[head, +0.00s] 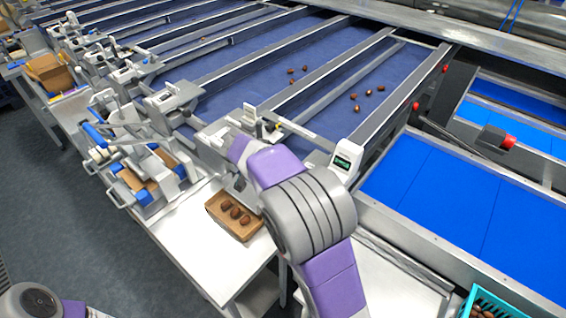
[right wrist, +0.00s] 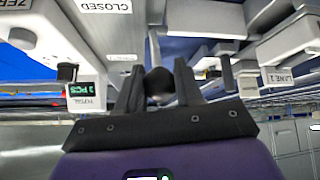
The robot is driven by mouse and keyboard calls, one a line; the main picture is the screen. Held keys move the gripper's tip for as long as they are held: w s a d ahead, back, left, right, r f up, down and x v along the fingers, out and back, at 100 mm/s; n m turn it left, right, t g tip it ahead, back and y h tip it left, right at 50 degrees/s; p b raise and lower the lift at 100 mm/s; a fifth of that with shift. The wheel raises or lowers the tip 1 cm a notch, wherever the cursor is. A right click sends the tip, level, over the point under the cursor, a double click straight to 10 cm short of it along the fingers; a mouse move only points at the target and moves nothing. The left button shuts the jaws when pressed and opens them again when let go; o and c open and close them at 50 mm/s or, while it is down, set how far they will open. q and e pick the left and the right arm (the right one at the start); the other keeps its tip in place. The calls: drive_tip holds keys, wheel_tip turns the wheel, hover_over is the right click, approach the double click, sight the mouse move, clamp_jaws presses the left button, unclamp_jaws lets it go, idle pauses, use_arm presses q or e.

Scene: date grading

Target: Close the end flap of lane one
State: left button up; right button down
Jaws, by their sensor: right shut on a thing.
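My right gripper (right wrist: 157,90) is shut on a dark round knob (right wrist: 158,82) in the right wrist view. A plate marked LANE 1 (right wrist: 278,77) is to its right and a CLOSED label (right wrist: 103,6) is above left. In the head view my right arm (head: 305,215) reaches to the near end of the lane with a white counter (head: 346,160); the arm hides the gripper and most of the end flap there. I cannot tell the flap's exact position. My left gripper is out of view; only part of that arm shows at lower left.
A cardboard box (head: 235,217) with a few dates stands on the white shelf below the lane end. Loose dates lie on the blue belt (head: 385,75) further up. A teal crate (head: 492,302) is at bottom right. The counter also shows in the right wrist view (right wrist: 87,93).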

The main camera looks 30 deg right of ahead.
drive_tip(key=shift+s+a+f+b, duration=0.25)
drive_tip(key=shift+a+f+b, duration=0.2)
drive_tip(key=shift+a, duration=0.1)
drive_tip(key=c, duration=0.8)
unclamp_jaws()
drive_tip(key=shift+o, duration=0.2)
drive_tip(key=shift+r, duration=0.15)
drive_tip(key=v, duration=0.7)
drive_tip(key=shift+a+r+p, duration=0.15)
drive_tip(key=shift+a+p, duration=0.05)
drive_tip(key=shift+p, duration=0.1)
